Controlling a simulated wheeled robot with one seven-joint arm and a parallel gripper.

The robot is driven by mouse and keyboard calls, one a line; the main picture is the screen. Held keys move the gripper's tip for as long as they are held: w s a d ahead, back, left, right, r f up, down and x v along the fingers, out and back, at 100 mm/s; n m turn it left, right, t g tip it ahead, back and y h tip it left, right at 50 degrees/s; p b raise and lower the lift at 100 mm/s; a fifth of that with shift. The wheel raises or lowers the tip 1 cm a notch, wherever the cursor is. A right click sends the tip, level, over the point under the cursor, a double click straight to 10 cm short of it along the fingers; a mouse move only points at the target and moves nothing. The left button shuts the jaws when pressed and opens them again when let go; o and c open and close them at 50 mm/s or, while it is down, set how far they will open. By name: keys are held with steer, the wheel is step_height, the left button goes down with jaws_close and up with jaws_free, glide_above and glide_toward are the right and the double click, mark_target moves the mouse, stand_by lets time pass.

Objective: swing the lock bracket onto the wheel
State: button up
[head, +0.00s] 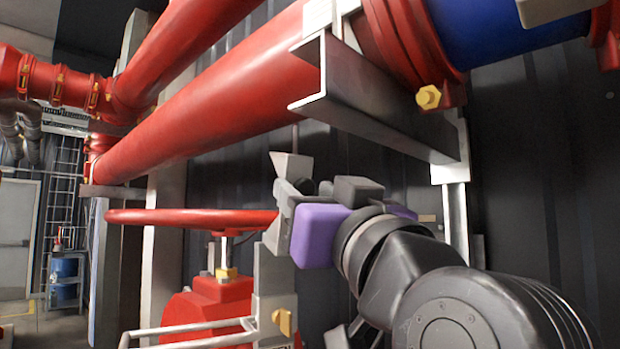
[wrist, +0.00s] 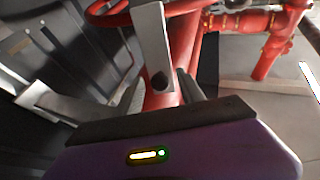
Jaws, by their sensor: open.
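The red handwheel (head: 190,217) lies roughly level on its stem above a red valve body, left of my gripper. Its rim also shows at the top of the wrist view (wrist: 108,14). A grey metal plate that looks like the lock bracket (head: 272,285) stands upright at the wheel's right side. In the wrist view the plate (wrist: 152,35) has a dark round hole and stands in front of the gap between my fingers. My gripper (head: 279,212) is open, close to the wheel's right rim. Whether its fingers touch the bracket I cannot tell.
Large red pipes (head: 215,95) run above, and a grey steel channel (head: 375,110) hangs over my wrist. A yellow knob (head: 284,322) and pale rails (head: 190,335) are low in front. A dark ribbed wall (head: 540,170) stands behind.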

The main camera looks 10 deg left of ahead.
steer(key=p+x, duration=0.1)
steer(key=x, duration=0.4)
steer(key=shift+s, duration=0.1)
jaws_close()
